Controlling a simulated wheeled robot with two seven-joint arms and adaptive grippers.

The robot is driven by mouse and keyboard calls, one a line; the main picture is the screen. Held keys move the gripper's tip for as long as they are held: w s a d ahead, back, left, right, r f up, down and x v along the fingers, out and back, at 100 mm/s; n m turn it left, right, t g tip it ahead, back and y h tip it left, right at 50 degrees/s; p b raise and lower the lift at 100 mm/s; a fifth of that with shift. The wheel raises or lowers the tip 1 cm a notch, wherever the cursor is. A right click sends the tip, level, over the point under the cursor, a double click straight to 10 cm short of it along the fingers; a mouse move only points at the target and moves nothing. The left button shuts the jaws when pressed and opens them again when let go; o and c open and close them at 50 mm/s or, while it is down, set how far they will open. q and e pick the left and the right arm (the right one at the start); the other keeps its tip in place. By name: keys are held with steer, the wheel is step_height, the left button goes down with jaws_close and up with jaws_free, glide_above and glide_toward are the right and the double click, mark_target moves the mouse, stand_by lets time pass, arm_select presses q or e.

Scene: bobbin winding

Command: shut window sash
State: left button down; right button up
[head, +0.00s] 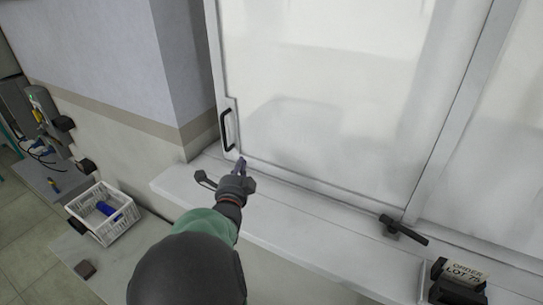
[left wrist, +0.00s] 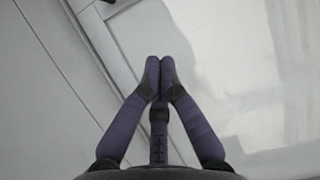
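The window sash (head: 320,85) is a large pane in a pale frame, with a dark pull handle (head: 227,130) low on its left stile. The left stile stands at the wall corner. My left gripper (head: 240,163) is at the sash's lower left corner, just below and right of the handle, above the sill. In the left wrist view its fingertips (left wrist: 159,64) meet with nothing visible between them, in front of the frame and glass. I cannot tell whether they touch the sash. My right gripper is not in view.
The pale sill (head: 290,238) runs below the window. A dark latch-like piece (head: 403,230) sits at the lower frame, and a dark device with a lot label (head: 460,281) stands at the right. A white basket (head: 112,233) with a blue item is at lower left.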

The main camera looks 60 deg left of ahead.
arm_select(q)
steer(key=shift+g, duration=0.4)
steer(key=a+p, duration=0.1)
steer(key=a, duration=0.2)
steer(key=w+a+f+p, duration=0.1)
steer(key=a, duration=0.3)
steer(key=w+a+p, duration=0.1)
steer(key=a, duration=0.3)
steer(key=shift+a+f+p, duration=0.25)
steer(key=shift+p, duration=0.15)
steer(key=shift+s+a+b, duration=0.15)
steer(key=shift+a+b, duration=0.1)
steer(key=shift+b, duration=0.05)
steer(key=s+a+b, duration=0.4)
steer(key=a, duration=0.4)
steer(key=shift+s, duration=0.35)
